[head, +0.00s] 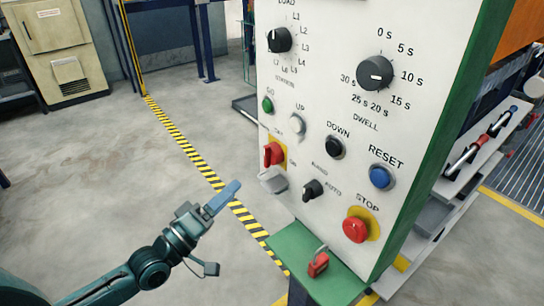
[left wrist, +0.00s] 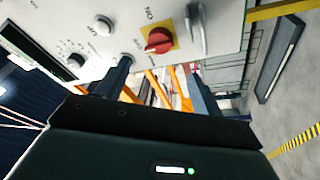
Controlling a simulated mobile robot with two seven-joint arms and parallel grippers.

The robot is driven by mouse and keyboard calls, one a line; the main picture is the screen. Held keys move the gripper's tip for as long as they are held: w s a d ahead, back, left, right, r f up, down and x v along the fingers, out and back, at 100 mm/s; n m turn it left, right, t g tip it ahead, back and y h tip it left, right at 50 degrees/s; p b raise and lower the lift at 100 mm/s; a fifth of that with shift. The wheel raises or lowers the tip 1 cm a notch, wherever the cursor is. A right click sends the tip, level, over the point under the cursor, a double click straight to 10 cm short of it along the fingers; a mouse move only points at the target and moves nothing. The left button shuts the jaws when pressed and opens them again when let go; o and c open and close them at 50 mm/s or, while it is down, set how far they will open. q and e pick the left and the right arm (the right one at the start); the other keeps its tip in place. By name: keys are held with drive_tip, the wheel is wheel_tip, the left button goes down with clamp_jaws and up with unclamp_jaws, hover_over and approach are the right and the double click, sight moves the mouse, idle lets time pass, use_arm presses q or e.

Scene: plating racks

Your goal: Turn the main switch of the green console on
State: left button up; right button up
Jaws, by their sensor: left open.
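The green console (head: 484,100) stands at the right of the head view with its pale panel facing me. Its main switch (head: 273,153) is a red rotary knob on a yellow plate at the panel's lower left, with its handle roughly upright in the head view. The red switch (left wrist: 159,41) also shows in the left wrist view, ahead of the fingers, near an ON label. A grey metal flap or handle (head: 272,181) sits just below it. My left gripper (head: 230,192) is open and empty, left of and below the switch, apart from the panel. My right gripper is not in view.
Close to the switch are a small black selector (head: 313,189), a white UP button (head: 298,124) and the red STOP button (head: 356,229). A red padlock (head: 318,264) lies on the green ledge (head: 300,245).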

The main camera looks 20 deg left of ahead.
sight(265, 160)
use_arm(q)
drive_tip(key=p+x, duration=0.1)
drive_tip(key=x, duration=1.1)
drive_tip(key=shift+c, duration=0.4)
drive_tip(key=shift+r, duration=0.1)
drive_tip(key=c, duration=0.9)
